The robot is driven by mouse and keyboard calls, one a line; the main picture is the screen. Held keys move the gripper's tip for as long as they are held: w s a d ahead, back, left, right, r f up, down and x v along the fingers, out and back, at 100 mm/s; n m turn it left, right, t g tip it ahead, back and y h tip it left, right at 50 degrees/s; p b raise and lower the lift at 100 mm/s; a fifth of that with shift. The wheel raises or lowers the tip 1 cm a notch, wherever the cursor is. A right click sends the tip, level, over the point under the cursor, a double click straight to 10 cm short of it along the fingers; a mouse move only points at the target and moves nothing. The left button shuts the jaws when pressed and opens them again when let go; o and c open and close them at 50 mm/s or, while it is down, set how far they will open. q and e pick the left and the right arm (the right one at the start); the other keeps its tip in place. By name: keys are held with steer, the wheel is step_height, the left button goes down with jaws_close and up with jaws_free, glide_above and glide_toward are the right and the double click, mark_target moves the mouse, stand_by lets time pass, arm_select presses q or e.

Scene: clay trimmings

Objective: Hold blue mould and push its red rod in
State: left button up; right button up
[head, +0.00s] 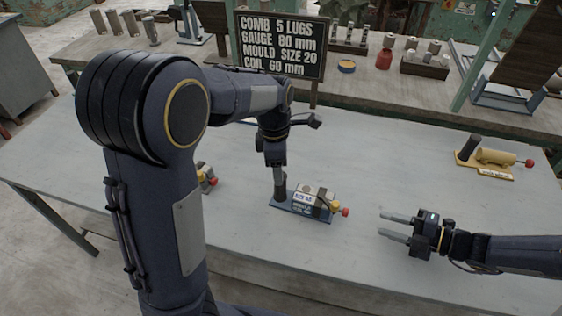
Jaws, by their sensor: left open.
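The blue mould (286,210) lies on the pale table in front of me. It has a dark upright post at its left end, a grey block with a white label, and a rod with a red end (345,212) sticking out to the right. My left gripper (278,174) points down at the dark post and is open; whether its fingers straddle or touch the post is too small to tell. My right gripper (381,223) is open and empty, a little right of the red end, its fingers pointing left towards it.
A yellow mould (490,160) with a red end lies at the far right. Another mould (209,179) is mostly hidden behind my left arm. A black sign (281,45) stands at the table's back edge, reading mould size 20. The table between the blue and yellow moulds is clear.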

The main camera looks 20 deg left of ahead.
mark_target(304, 195)
arm_select(q)
steer(key=shift+w+d+f+n+y, duration=0.1)
steer(key=shift+w+f+n+y, duration=0.2)
steer(key=shift+w+n, duration=0.25)
steer(key=shift+f, duration=0.3)
step_height(304, 195, down, 7)
steer(key=shift+r, duration=0.1)
